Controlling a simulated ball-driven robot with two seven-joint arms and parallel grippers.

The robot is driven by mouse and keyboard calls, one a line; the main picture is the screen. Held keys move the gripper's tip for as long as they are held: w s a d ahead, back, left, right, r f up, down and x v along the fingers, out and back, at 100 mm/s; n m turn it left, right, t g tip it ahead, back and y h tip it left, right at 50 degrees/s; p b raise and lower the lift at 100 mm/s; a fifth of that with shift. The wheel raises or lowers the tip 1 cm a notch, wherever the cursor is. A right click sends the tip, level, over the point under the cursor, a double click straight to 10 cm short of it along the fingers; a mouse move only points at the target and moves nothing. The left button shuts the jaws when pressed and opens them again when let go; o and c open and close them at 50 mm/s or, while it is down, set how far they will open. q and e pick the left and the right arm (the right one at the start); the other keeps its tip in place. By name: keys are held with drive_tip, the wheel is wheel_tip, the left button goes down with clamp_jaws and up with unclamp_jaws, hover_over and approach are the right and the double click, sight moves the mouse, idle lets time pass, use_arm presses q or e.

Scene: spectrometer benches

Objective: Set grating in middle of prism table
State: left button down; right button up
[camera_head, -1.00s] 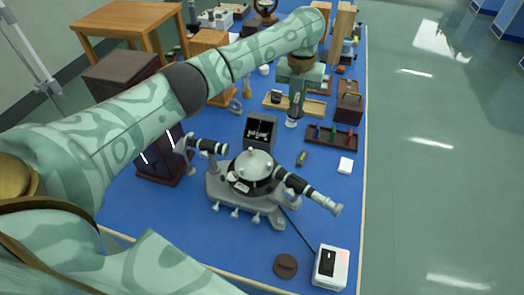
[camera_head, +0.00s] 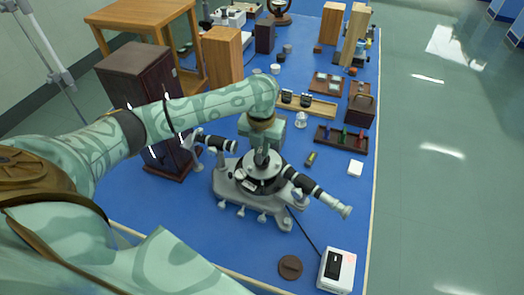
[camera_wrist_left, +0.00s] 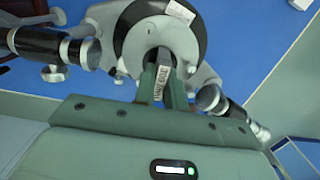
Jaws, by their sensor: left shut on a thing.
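The spectrometer (camera_head: 240,190) stands on the blue bench, with its dark round stage and grey prism table (camera_head: 260,170) in the middle. My left gripper (camera_head: 262,152) points down over the prism table. In the left wrist view, its fingers (camera_wrist_left: 163,85) are shut on the grating (camera_wrist_left: 161,82), a small piece with a printed pale label. The grey disc of the prism table (camera_wrist_left: 140,40) lies just beyond the fingertips. I cannot tell whether the grating touches the table. In the head view the gripper mostly hides the grating. My right gripper is not in view.
The two black telescope tubes (camera_head: 302,182) (camera_head: 222,144) stick out on either side of the stage. A white box (camera_head: 336,270) and brown disc (camera_head: 290,266) lie in front. A wooden tray (camera_head: 318,107) and dark rack (camera_head: 342,138) stand behind. Bench's front right is fairly clear.

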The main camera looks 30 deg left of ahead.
use_arm(q)
drive_tip(key=shift+w+f, duration=0.1)
drive_tip(key=shift+f, duration=0.45)
drive_tip(key=shift+r, duration=0.1)
drive_tip(key=c, duration=1.5)
unclamp_jaws()
drive_tip(key=shift+o, duration=0.2)
wheel_tip(320, 180, up, 12)
drive_tip(key=p, duration=0.4)
drive_tip(key=shift+s, duration=0.25)
drive_tip(key=shift+d, duration=0.1)
